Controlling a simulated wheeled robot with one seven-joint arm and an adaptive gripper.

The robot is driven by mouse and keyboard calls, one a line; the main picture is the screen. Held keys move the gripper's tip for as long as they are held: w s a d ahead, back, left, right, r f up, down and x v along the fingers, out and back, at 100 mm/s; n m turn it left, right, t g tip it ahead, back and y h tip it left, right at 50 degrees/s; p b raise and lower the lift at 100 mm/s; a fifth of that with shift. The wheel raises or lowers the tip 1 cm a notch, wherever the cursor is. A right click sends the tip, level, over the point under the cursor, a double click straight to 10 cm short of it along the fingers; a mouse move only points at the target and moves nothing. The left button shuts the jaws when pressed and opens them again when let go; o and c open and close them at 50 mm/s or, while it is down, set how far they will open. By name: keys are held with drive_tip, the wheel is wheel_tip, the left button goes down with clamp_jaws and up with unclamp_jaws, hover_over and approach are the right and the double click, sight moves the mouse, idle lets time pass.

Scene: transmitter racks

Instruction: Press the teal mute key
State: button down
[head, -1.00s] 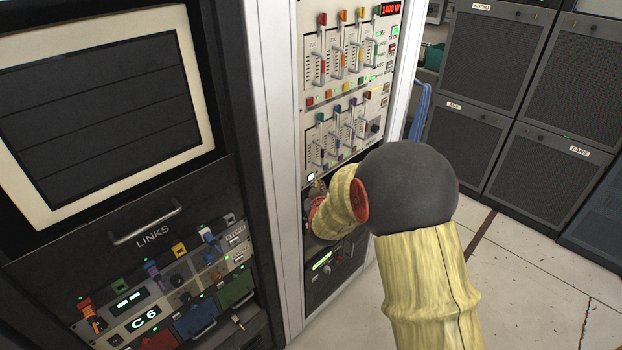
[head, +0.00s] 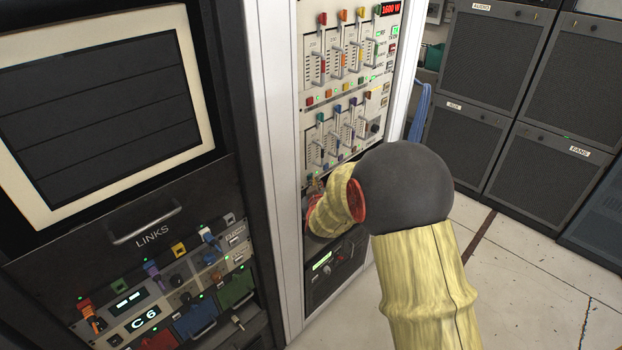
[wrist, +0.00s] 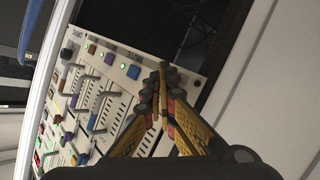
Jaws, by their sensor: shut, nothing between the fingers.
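The mixer panel (wrist: 98,90) carries a row of small square keys beside the printed word MUTE in the wrist view. I cannot pick out a teal key for certain; part of the row is behind my fingers. My gripper (wrist: 162,80) is shut and empty, its fingertips over the MUTE end of the panel. I cannot tell whether they touch it.
Several sliders (wrist: 100,100) with coloured caps stand out from the panel beside the keys. A white rack post (head: 275,150) runs along the left side. Dark cabinets (head: 500,60) stand at the right, with open floor in front.

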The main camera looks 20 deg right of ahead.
drive_tip(key=shift+s, duration=0.1)
drive_tip(key=shift+s+d, duration=0.15)
drive_tip(key=shift+s, duration=0.25)
drive_tip(key=s, duration=0.2)
drive_tip(key=s+d+b, duration=0.1)
drive_tip(key=s+d, duration=0.1)
drive_tip(key=s, duration=0.1)
drive_tip(key=shift+s, duration=0.3)
idle(0.5)
